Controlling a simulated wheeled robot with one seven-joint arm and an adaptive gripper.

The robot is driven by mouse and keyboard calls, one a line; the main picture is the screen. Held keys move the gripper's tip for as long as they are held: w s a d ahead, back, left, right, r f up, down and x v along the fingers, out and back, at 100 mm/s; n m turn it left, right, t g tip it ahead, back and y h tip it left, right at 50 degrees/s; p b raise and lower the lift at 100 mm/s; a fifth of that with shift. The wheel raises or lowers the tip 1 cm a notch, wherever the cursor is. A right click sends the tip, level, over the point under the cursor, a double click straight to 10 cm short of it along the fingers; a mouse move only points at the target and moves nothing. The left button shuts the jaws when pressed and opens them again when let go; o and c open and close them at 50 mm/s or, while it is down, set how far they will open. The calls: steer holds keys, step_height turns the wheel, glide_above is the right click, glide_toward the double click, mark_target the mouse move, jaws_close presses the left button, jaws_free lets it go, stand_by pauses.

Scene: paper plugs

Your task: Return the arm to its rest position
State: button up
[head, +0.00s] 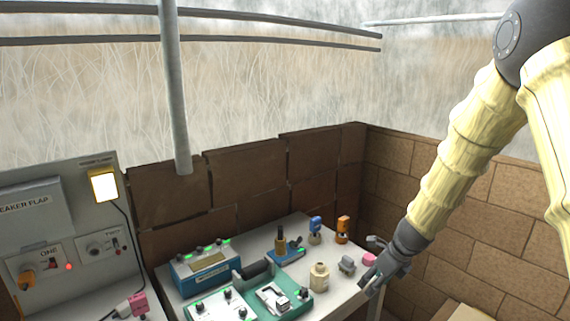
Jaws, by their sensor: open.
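My gripper (374,283) is at the lower right in the head view, at the right edge of the white table (330,306). My arm, in a pale yellow sleeve, comes down to it from the upper right. Its dark fingers are open, and I see nothing held between them. A pink round thing (370,259) lies just behind the fingers, and a small grey block (347,264) sits just to their left. I cannot tell whether the fingers touch the table or either of these.
On the table stand a cream bottle (319,277), an orange item (343,229), a blue item (315,230), a blue box (205,268) and a green tray (301,309). A grey panel (40,225) stands at left. Brick walls (390,170) rise behind and right.

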steer(key=s+d+f+n+g+h, duration=0.25)
steer(key=s+f+n, duration=0.85)
steer(key=s+f, duration=0.85)
steer(key=s+a+f+n, duration=0.1)
steer(key=s+f+n, duration=0.3)
steer(key=s, duration=0.4)
steer(key=s+a+f+n, duration=0.2)
steer(key=s+f+n, duration=0.2)
steer(key=s+n, duration=0.2)
steer(key=s+a+f+n, duration=0.2)
steer(key=s+f+n, duration=0.2)
steer(key=s, duration=0.6)
steer(key=shift+a+f+n+g, duration=0.15)
steer(key=shift+n+g, duration=0.3)
steer(key=shift+n, duration=0.65)
